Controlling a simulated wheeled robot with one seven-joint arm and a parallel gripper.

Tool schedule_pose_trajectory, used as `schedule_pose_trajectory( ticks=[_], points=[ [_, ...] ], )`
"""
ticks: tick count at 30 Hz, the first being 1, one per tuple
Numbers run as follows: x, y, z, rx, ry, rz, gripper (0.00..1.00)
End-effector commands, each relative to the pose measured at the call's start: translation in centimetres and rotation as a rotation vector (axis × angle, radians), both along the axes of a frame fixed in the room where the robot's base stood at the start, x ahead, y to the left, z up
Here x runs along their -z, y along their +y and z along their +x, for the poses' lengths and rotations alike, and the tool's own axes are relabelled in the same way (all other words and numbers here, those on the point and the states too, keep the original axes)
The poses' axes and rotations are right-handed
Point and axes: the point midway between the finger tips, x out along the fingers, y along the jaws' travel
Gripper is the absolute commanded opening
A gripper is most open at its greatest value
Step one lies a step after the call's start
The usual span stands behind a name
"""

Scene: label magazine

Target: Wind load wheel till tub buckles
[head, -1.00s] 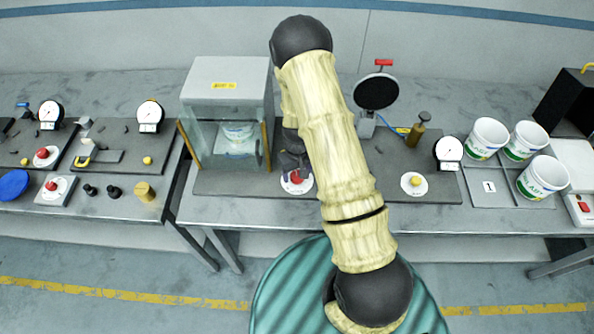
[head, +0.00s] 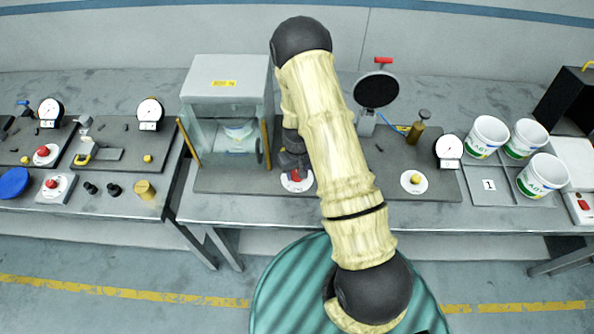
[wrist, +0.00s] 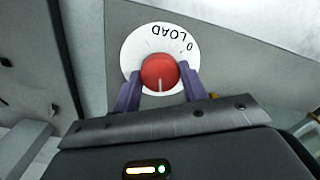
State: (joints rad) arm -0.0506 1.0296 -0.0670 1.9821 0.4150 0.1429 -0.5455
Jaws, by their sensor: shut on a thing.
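The load wheel is a red knob (wrist: 160,71) with a pale pointer line, on a white dial (wrist: 131,57) marked LOAD and 0. My gripper (wrist: 160,76) is shut on it, one purple finger on each side. In the wrist view the pointer line faces down, away from the lettering. In the head view the dial (head: 291,186) shows beside the test chamber, partly hidden by my arm. A white tub (head: 239,131) with a green and blue label stands inside the clear-walled chamber (head: 225,82). Its wall shape is too small to judge.
A round gauge (head: 449,147) stands right of my arm; its needle is hard to read. Three white tubs (head: 487,136) sit in a tray at right.

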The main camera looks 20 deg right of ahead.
Motion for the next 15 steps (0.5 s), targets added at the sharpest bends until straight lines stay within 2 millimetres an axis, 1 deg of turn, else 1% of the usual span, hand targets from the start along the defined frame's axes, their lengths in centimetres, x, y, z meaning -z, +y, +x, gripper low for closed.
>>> schedule_pose_trajectory(
  ticks=[8,15],
  points=[
    [0.14,-0.01,0.04,0.131,-0.001,-0.001,0.20],
    [0.13,0.03,0.04,0.308,-0.001,0.000,0.20]
  ],
)
